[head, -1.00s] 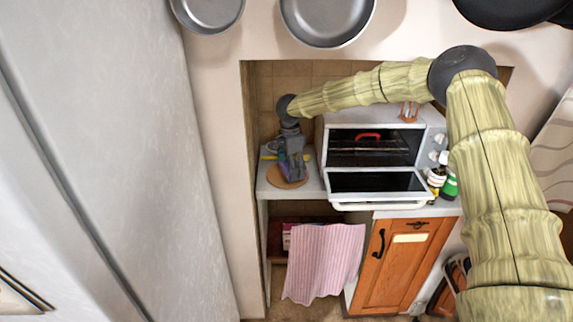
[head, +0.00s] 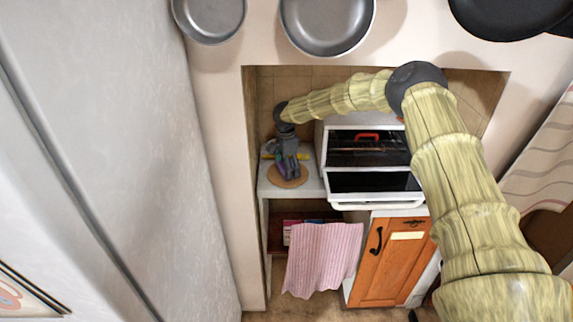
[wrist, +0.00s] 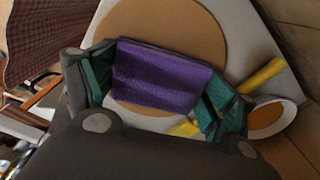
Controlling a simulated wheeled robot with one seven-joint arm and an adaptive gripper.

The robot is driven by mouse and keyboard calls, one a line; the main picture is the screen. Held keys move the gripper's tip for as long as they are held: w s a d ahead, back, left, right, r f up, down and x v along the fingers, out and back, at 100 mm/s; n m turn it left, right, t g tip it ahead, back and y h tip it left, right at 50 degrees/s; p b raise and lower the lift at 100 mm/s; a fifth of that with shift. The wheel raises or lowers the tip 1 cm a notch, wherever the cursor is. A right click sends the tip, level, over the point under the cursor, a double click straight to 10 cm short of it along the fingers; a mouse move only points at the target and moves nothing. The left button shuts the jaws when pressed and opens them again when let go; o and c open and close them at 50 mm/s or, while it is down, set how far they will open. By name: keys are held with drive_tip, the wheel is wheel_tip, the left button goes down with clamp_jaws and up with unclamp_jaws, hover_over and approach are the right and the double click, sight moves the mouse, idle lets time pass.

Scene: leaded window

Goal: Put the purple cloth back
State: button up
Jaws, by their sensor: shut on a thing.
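The purple cloth (wrist: 160,77) is a folded, ribbed piece between the fingers of my gripper (wrist: 160,92) in the wrist view. My gripper is shut on it, with teal finger pads at both ends. Behind the cloth is a round tan board (wrist: 205,35) on a pale counter. In the head view my gripper (head: 290,172) points down over the round board (head: 288,182) at the left end of the counter. The cloth is hardly visible there. I cannot tell whether the cloth touches the board.
A white toaster oven (head: 375,202) with its door down stands right of my gripper. A pink striped cloth (head: 322,258) hangs below the counter. A yellow object (wrist: 262,75) and a white-rimmed round item (wrist: 272,118) lie beside the board. The alcove wall is close on the left.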

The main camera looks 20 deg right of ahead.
drive_tip(key=shift+f, duration=0.1)
drive_tip(key=o, duration=0.9)
drive_tip(key=shift+o, duration=0.2)
drive_tip(key=shift+r+b, duration=1.6)
drive_tip(key=shift+r, duration=2.3)
